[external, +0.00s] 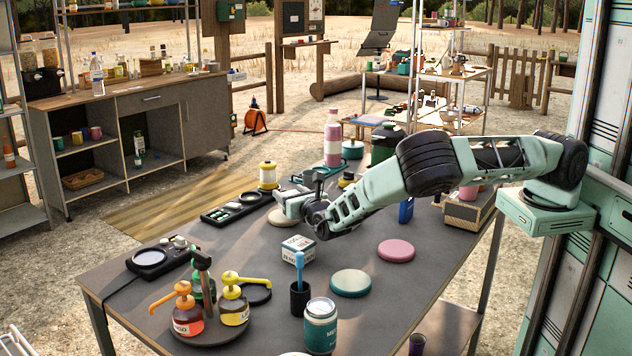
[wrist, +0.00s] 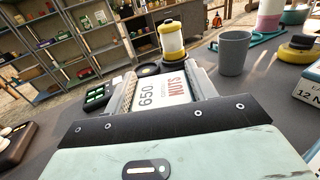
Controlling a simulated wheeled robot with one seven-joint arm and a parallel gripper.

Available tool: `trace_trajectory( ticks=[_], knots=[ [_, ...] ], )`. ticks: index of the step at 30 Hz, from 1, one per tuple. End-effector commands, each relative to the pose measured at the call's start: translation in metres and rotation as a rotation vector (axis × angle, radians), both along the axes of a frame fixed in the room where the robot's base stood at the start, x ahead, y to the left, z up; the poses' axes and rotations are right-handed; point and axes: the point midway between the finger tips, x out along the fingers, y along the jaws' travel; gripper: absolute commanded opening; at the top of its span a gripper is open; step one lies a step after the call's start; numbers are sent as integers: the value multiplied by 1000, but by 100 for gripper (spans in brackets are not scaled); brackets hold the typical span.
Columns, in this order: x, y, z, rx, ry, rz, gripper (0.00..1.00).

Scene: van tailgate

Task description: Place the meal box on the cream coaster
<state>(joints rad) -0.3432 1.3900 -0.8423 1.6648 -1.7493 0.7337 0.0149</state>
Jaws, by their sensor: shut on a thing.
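My gripper (wrist: 165,88) is shut on a white box marked "650" and "NUTS" (wrist: 160,92), which I take to be the meal box. In the external view my gripper (external: 292,206) is over the far middle of the table, and the held box cannot be clearly made out there. A pale cream-tan disc (external: 277,218), seemingly the cream coaster, lies below and beside the gripper, partly hidden by it. The wrist view does not show this disc. I cannot tell whether the box touches it.
Another white box (external: 298,248) stands just nearer. A teal coaster (external: 350,283) and pink coaster (external: 396,250) lie to the right. A black tray (external: 236,207), yellow lantern (external: 268,175) and grey cup (wrist: 234,52) are close by. A dark holder (external: 299,300) stands in front.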

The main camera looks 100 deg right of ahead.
Motion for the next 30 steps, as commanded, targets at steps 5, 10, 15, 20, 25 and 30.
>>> trace_trajectory(
  ticks=[5,10,15,20,25,30],
  knots=[
    [0,0,-21,0,1,0,30],
    [0,0,-22,1,0,0,30],
    [0,0,-22,2,1,0,78],
    [0,0,-22,1,0,0,78],
    [-3,9,-22,1,0,0,78],
    [-12,29,-14,0,-3,-1,78]
  ],
)
